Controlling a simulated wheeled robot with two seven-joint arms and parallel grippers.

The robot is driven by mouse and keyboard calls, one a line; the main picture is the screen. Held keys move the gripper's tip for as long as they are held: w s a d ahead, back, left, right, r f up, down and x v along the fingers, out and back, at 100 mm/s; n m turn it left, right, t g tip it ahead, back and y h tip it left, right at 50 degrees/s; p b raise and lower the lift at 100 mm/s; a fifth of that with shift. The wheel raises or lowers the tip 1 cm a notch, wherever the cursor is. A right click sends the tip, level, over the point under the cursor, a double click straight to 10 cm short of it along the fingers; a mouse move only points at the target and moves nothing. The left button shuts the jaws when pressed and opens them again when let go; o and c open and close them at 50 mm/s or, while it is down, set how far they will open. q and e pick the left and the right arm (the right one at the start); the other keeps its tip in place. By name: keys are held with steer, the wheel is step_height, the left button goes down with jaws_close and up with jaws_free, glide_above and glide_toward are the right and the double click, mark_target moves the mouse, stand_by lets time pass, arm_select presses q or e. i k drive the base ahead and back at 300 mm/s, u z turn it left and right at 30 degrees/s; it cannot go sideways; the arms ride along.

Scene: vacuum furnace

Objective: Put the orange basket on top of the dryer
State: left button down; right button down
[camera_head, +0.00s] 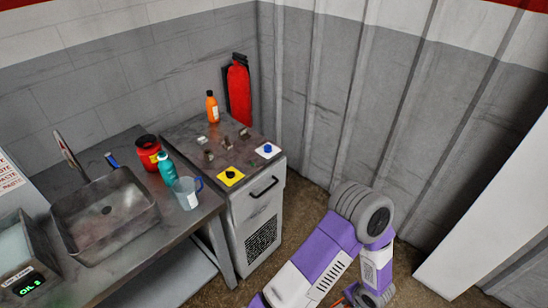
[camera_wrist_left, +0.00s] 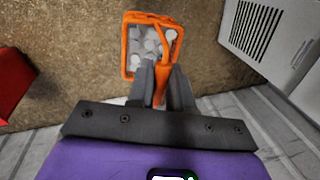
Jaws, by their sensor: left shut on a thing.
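The orange basket (camera_wrist_left: 127,50) hangs below my left gripper (camera_wrist_left: 162,72) in the left wrist view. The gripper is shut on its handle, and several pale round pieces lie inside. In the head view only a bit of orange shows at the bottom edge, beside my purple arm. The dryer appears to be the grey cabinet (camera_head: 258,225) with a dark handle and a vent. Its top (camera_head: 192,135) carries several small things. What seems to be its vented side shows at the upper right of the left wrist view (camera_wrist_left: 285,60), apart from the basket. My right gripper is out of view.
On the dryer top stand an orange bottle (camera_head: 212,107), yellow (camera_head: 231,176) and white (camera_head: 268,151) button plates and small metal parts. A fire extinguisher (camera_head: 239,92) hangs behind. A sink bench (camera_head: 180,238) adjoins at left, with a jug (camera_head: 187,194) near the dryer.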

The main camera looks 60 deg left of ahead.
mark_target(219, 142)
steer(key=u, duration=0.35)
steer(key=i, duration=1.35)
steer(key=u, duration=1.65)
steer(key=i, duration=0.55)
steer(key=u, duration=0.55)
